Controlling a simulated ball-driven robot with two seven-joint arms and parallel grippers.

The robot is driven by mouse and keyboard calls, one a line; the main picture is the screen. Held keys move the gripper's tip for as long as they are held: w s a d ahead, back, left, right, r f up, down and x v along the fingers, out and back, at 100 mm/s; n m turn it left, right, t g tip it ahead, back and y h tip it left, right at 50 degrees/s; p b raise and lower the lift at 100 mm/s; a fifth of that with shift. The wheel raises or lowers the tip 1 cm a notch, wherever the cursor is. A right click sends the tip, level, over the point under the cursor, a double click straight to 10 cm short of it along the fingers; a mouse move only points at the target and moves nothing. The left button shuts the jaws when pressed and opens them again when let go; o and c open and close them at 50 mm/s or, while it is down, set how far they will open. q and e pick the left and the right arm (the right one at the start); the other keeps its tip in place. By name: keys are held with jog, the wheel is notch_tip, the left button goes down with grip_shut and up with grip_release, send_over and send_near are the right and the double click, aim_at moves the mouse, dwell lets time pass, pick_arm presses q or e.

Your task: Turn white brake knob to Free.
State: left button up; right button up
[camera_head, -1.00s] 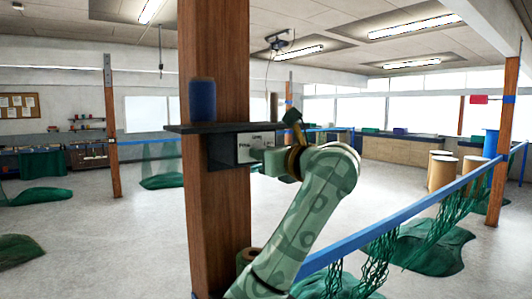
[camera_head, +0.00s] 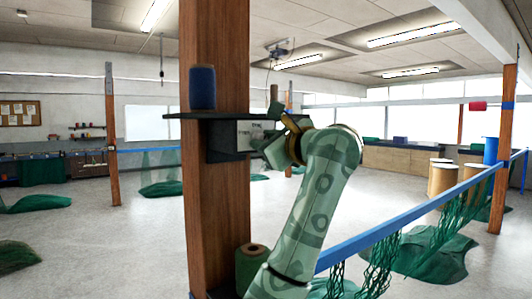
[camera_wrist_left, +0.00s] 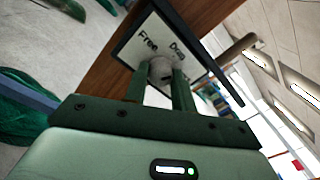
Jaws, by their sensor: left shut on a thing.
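The brake panel (camera_head: 228,137) is a white plate in a dark frame on a wooden post, under a small dark shelf. The pale, greyish-white brake knob (camera_wrist_left: 160,68) sits below and between these words. My left gripper (camera_head: 259,146) is at the panel's right part, its two green fingers shut on the knob, one on each side. The fingers partly hide the knob, and I cannot tell which word it points to. My right gripper is not in view.
The post (camera_head: 218,220) rises close in front. A blue spool (camera_head: 202,88) stands on the shelf (camera_head: 195,116) above the panel. A green spool (camera_head: 250,268) stands low by the post. A blue rail (camera_head: 400,217) with hanging green net runs to the right.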

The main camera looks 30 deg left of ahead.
pick_arm(q)
jog(key=n+b, duration=0.3)
jog(key=n, duration=0.5)
jog(key=shift+n+b, duration=0.3)
jog(key=n+b, duration=0.1)
jog(key=n, duration=0.3)
jog(key=shift+g, duration=0.3)
jog(key=n, duration=0.6)
jog(key=shift+b, duration=0.3)
jog(key=o, duration=1)
jog(key=shift+a, duration=0.1)
